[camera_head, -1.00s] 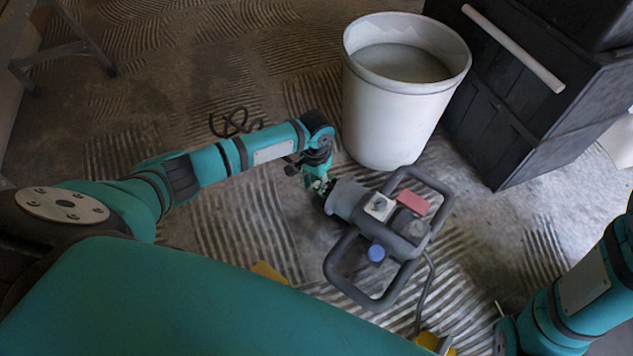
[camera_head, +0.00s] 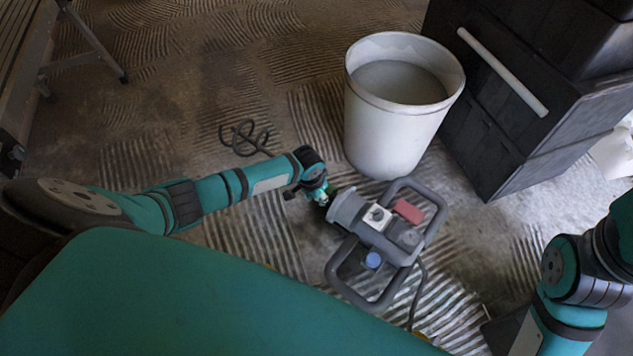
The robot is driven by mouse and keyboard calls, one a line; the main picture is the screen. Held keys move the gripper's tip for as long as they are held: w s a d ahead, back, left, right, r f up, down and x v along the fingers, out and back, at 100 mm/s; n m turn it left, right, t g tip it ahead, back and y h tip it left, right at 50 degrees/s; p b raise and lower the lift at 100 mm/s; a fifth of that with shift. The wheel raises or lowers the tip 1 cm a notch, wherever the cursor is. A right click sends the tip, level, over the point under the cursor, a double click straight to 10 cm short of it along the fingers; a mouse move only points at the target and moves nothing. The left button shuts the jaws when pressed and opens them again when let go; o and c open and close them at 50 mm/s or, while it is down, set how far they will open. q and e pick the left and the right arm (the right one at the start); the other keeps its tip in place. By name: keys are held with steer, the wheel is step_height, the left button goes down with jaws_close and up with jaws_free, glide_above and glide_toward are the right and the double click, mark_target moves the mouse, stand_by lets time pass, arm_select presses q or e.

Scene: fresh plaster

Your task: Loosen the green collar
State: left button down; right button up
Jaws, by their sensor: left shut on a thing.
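A grey mixer machine (camera_head: 393,228) with two loop handles, a red part and a blue knob lies on the floor in the middle. Its wide grey nose (camera_head: 346,207) points left. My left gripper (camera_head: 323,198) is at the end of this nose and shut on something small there. It appears to be the green collar, which is mostly covered by the jaws and hard to tell from my own teal parts. My right arm comes in at the lower right; its gripper does not show clearly.
A white bucket (camera_head: 366,125) with grey contents stands just behind the mixer. Dark stacked cases (camera_head: 490,150) with a pale bar stand right of it. A black curled paddle (camera_head: 244,138) lies on the floor behind my left arm. Trestle legs (camera_head: 95,40) stand far left.

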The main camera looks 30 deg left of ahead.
arm_select(q)
steer(key=c, duration=1.3)
jaws_free()
steer(key=shift+d, duration=0.55)
steer(key=shift+c, duration=0.2)
steer(key=shift+o, duration=0.5)
steer(key=shift+a, duration=0.1)
steer(key=shift+a+r, duration=0.15)
steer(key=shift+r, duration=0.2)
step_height(320, 180, up, 11)
steer(key=s, duration=0.2)
steer(key=shift+a, duration=0.15)
